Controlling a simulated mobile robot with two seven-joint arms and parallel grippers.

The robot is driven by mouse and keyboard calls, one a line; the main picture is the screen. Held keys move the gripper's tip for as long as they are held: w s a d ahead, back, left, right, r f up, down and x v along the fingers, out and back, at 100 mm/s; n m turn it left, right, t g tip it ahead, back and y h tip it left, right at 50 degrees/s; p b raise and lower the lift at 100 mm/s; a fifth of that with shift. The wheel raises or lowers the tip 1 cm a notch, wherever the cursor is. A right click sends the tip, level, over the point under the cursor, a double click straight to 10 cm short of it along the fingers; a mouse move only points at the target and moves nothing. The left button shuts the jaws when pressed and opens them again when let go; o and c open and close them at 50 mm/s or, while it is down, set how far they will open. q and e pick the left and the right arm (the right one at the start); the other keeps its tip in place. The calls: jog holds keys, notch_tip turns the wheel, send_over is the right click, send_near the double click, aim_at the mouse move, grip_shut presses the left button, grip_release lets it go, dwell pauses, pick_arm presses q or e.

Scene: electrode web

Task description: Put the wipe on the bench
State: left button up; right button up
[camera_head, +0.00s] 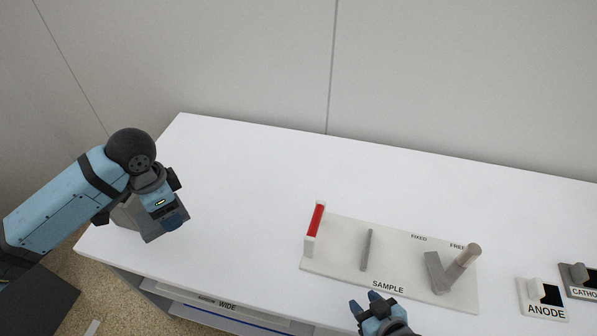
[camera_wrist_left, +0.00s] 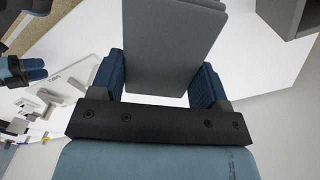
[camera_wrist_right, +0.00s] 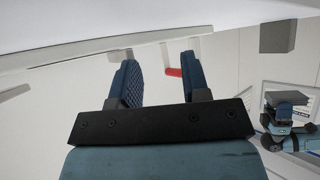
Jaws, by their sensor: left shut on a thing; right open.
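The wipe looks like a grey, folded slab (camera_wrist_left: 175,45), seen large in the left wrist view. My left gripper (camera_wrist_left: 158,88) is shut on it, with one blue finger at each side. In the head view my left gripper (camera_head: 168,212) is at the left end of the white bench (camera_head: 240,165), with the grey slab at its fingers. I cannot tell whether the slab touches the bench top. My right gripper (camera_head: 368,303) is open and empty at the bench's front edge, in front of the SAMPLE plate; its fingers (camera_wrist_right: 160,82) are apart in the right wrist view.
The SAMPLE plate (camera_head: 340,262) carries a red bar (camera_head: 317,218), a thin grey post (camera_head: 366,250) and a grey angled holder (camera_head: 437,272). ANODE (camera_head: 541,309) and CATHODE (camera_head: 583,292) pieces sit at the right. A shelf marked WIDE (camera_head: 232,312) is below the front edge. The bench's middle and back are clear.

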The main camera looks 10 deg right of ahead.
aim_at(181, 204)
pick_arm(q)
jog(key=m, duration=0.1)
jog(key=d+m, duration=0.1)
jog(key=m, duration=0.2)
jog(key=shift+w+d+f, duration=0.2)
jog(key=shift+w+d, duration=0.1)
jog(key=shift+w, duration=0.05)
jog(key=m, duration=0.3)
jog(key=d+m, duration=0.1)
jog(key=shift+w+d+f, duration=0.1)
jog(key=shift+w+f, duration=0.15)
jog(key=shift+w, duration=0.05)
jog(key=w+d+m, duration=0.1)
jog(key=d+m, duration=0.2)
jog(key=m, duration=0.7)
jog(key=w+d+f+m, duration=0.1)
jog(key=d+m, duration=0.2)
jog(key=m, duration=0.7)
jog(key=shift+w+d+f+b, duration=0.15)
jog(key=shift+d+f+b, duration=0.15)
jog(key=shift+b, duration=0.15)
notch_tip(181, 204, down, 20)
jog(key=shift+a, duration=0.1)
